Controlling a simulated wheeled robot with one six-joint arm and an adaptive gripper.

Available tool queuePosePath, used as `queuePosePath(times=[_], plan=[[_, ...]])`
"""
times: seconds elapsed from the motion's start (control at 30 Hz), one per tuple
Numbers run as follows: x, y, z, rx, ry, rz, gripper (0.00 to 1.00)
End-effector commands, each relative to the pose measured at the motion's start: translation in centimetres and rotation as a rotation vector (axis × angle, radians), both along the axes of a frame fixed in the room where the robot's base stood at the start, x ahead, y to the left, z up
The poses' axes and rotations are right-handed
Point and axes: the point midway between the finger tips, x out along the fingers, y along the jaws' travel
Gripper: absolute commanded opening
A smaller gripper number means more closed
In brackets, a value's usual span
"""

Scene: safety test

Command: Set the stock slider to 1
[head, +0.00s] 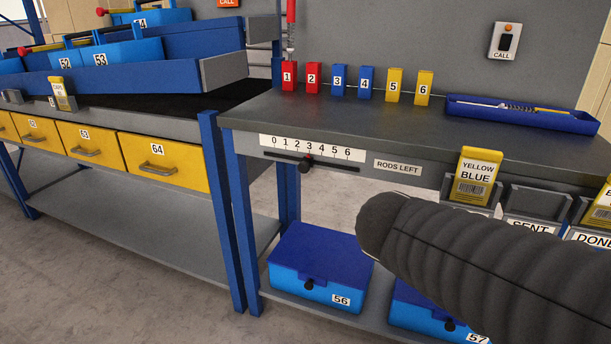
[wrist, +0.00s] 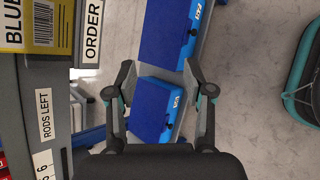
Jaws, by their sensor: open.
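The stock slider has a black knob (head: 304,166) on a dark slot under a white 0 to 6 scale (head: 312,148) on the bench's front edge. In the wrist view only the high end of the scale (wrist: 44,165) shows, at lower left, and the knob is out of frame. My gripper (wrist: 160,78) is open and empty, with its fingers apart over the lower shelf area. In the head view my dark ribbed arm crosses the lower right, and I cannot make out the fingers there.
A RODS LEFT label (head: 398,167) is right of the scale. A YELLOW BLUE card (head: 474,177) stands in a holder farther right. Blue boxes 56 (head: 318,262) and 57 (head: 425,305) sit on the lower shelf. Numbered blocks and a blue tray (head: 520,114) occupy the benchtop.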

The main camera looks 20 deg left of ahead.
Motion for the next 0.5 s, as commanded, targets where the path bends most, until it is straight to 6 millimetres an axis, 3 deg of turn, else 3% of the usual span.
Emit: queuePosePath(times=[0.1,0.2,0.4,0.5], plan=[[3.1,6.3,0.3,-0.281,-0.021,0.259,0.52],[4.7,12.4,1.3,-0.510,-0.069,0.451,0.52],[4.6,24.1,2.8,-0.880,-0.201,0.722,0.52],[3.7,28.0,3.3,-0.993,-0.257,0.794,0.52]])
